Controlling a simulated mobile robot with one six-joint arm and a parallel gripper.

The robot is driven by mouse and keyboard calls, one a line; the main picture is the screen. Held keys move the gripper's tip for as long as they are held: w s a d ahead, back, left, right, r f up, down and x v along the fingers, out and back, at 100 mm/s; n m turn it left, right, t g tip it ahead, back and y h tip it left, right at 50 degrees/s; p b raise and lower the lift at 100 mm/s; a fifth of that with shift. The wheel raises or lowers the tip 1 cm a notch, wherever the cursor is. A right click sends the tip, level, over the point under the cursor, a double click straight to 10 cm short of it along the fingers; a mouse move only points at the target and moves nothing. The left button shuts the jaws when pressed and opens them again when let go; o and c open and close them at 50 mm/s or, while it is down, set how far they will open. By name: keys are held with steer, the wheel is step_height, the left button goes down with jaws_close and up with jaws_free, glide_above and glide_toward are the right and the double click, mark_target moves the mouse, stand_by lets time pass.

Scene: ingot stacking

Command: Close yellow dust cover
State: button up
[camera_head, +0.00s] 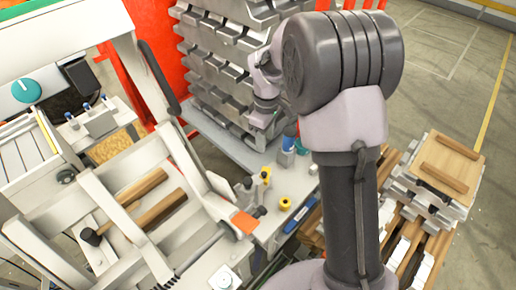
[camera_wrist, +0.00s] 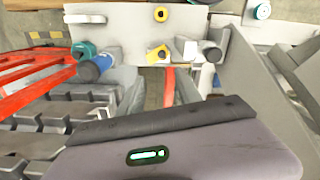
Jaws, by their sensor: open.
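A small yellow piece (camera_head: 265,175), which looks like the dust cover, is on the pale bench fixture left of my arm. In the wrist view the yellow piece (camera_wrist: 157,53) is tilted on the pale plate, with a grey part against it. Whether its lid is up is too small to tell. My gripper (camera_wrist: 170,88) is open and empty, its grey fingers pointing toward the plate, apart from the yellow piece. In the head view my wrist is above and beyond the fixture, in front of the ingot stack; the fingertips are hard to make out.
A yellow ring (camera_head: 285,203) sits near the yellow piece. Blue and teal connectors (camera_wrist: 95,65) stick out left of it in the wrist view. Stacked grey ingots (camera_head: 215,50) and a red frame (camera_head: 160,30) stand behind. A pallet of ingots (camera_head: 435,190) is at right.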

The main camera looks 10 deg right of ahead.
mark_target(264, 173)
steer(key=f+b, duration=0.1)
steer(key=f, duration=0.4)
steer(key=f+b, duration=0.2)
steer(key=f, duration=0.3)
steer(key=f+b, duration=0.2)
steer(key=f, duration=0.4)
steer(key=shift+s, duration=0.35)
jaws_close()
